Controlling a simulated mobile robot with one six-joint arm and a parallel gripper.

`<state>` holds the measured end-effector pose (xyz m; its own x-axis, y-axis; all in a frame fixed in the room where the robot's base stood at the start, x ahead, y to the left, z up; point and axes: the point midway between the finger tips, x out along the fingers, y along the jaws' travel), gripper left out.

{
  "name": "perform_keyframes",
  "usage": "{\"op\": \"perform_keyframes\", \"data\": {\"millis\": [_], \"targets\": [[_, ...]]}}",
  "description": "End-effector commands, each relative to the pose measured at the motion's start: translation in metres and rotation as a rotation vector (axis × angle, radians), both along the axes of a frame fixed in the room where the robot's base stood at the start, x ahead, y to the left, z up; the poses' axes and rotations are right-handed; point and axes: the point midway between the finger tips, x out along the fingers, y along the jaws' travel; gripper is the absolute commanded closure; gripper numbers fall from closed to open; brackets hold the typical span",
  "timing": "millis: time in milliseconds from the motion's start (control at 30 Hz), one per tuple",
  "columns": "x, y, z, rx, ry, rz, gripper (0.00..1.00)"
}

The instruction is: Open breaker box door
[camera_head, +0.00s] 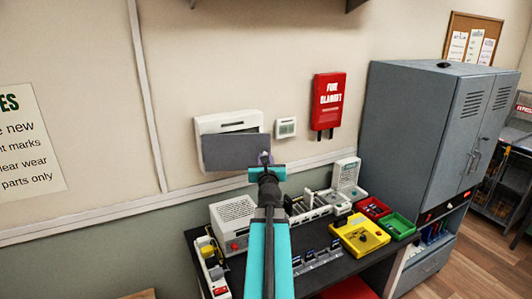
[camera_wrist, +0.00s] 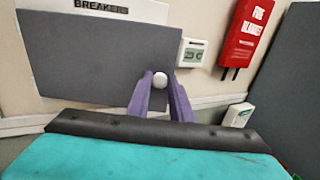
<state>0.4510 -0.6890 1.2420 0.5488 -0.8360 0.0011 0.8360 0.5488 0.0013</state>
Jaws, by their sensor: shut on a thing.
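The door also fills much of the wrist view (camera_wrist: 90,60). My gripper (camera_wrist: 160,88) has its purple fingers on either side of a round white knob (camera_wrist: 159,80) at the door's lower right. In the head view my gripper (camera_head: 265,160) partly hides that corner.
A thermostat (camera_head: 286,127) and a red fire blanket box (camera_head: 328,101) hang right of the breaker box. Below is a dark workbench with a white device (camera_head: 234,222), a yellow fixture (camera_head: 360,235), and red and green bins (camera_head: 398,226). A grey cabinet (camera_head: 420,130) stands at right.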

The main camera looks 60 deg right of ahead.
Motion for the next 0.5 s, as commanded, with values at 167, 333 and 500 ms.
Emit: {"op": "perform_keyframes", "data": {"millis": [167,333,500], "targets": [[-0.0002,0.0052,-0.0016,0.004,0.003,0.003,1.00],[-0.0015,0.0040,-0.0016,0.004,0.003,0.001,1.00],[-0.0017,0.0038,-0.0012,0.003,0.002,-0.001,0.62]]}}
